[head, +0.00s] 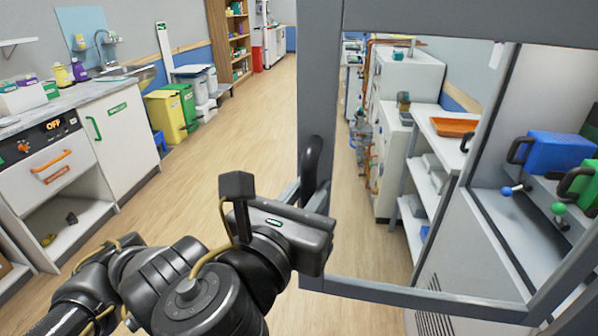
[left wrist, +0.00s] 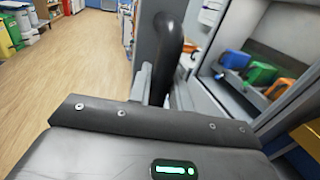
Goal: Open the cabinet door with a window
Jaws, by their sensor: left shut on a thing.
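The cabinet door (head: 322,90) has a grey frame around a large clear window and stands swung out from the cabinet (head: 462,250) in the head view. Its black upright handle (head: 312,160) is on the left side of the frame; it also shows in the left wrist view (left wrist: 170,45). My left gripper (head: 306,192) is shut on the handle, at its lower part; its fingers partly hide the grip. In the left wrist view the fingers (left wrist: 160,88) meet the handle just beyond the gripper body. My right gripper is in neither view.
Inside the cabinet are a blue container (head: 558,152) and a green one (head: 580,185). Through the window I see a white shelf unit (head: 440,150) with an orange tray (head: 453,127). A counter (head: 120,135) stands at left. The wooden floor (head: 215,150) between is clear.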

